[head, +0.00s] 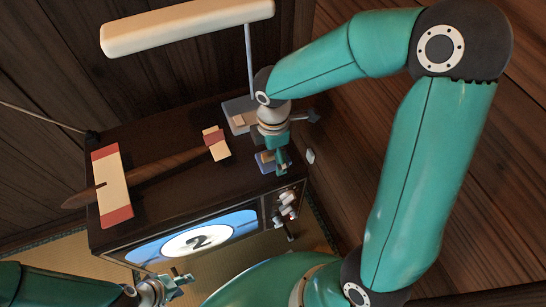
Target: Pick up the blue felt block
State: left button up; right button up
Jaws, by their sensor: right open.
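A small blue block (264,166) with a tan patch on it lies on the top of a dark cabinet, near its right front edge. My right gripper (275,160) is open and right beside the block, partly covering it from above. I cannot tell whether the fingers touch the block. My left gripper (180,283) is low in the picture, in front of the cabinet and well away from the block. Its jaw opening is too small to make out.
The dark cabinet (160,222) has a lit screen (195,240) showing a 2.

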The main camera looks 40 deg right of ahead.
jog(key=shift+c, duration=0.4)
jog(key=c, duration=1.1)
jog(key=shift+r, duration=0.15)
jog(key=shift+c, duration=0.2)
notch_tip(320, 180, up, 20)
jog(key=p, duration=0.3)
jog(key=shift+p, duration=0.35)
